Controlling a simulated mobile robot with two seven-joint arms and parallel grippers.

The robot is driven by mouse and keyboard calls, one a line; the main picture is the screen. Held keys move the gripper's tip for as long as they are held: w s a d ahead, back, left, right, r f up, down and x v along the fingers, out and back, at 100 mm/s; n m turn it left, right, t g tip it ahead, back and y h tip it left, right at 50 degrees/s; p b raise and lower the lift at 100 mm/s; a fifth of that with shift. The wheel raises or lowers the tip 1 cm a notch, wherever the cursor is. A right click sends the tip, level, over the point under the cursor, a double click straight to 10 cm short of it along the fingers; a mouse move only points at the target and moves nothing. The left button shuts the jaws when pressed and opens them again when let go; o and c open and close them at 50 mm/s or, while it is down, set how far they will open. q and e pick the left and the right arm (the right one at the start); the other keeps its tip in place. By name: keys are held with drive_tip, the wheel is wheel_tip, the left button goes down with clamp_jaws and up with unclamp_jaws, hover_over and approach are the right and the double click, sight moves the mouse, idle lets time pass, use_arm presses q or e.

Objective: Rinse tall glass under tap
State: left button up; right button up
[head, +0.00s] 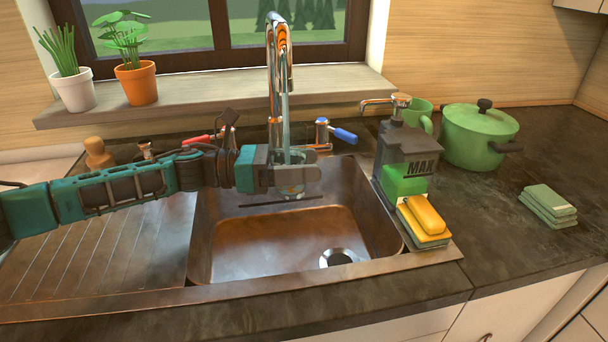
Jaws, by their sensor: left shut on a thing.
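My left gripper (294,174) reaches in from the left over the sink (280,240) and is shut on a clear tall glass (291,190). The fingers hide much of the glass, and its lower part shows beneath them. The glass is held above the basin, directly below the tall metal tap (279,80). A thin stream of water (285,125) comes down from the spout to the glass. The tap has a red handle (196,140) at the left and a blue handle (344,135) at the right. My right gripper is not in view.
A soap dispenser (405,155) and yellow sponges (424,216) stand at the sink's right edge. A green pot (477,136), a green mug (419,115) and folded cloths (548,205) are further right. Potted plants (137,84) stand on the windowsill. The ribbed drainboard (120,250) is clear.

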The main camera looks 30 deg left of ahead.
use_arm(q)
drive_tip(key=shift+w+a, duration=0.1)
drive_tip(key=shift+w, duration=0.05)
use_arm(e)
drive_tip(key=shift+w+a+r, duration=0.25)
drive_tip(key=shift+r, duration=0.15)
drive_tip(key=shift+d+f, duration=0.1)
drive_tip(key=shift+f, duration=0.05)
use_arm(q)
drive_tip(key=s+d, duration=0.5)
drive_tip(key=shift+s+d+b, duration=0.2)
drive_tip(key=shift+d+b, duration=0.05)
drive_tip(key=shift+b, duration=0.15)
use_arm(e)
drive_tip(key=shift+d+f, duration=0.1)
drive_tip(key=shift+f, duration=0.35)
use_arm(q)
drive_tip(key=shift+a, duration=0.1)
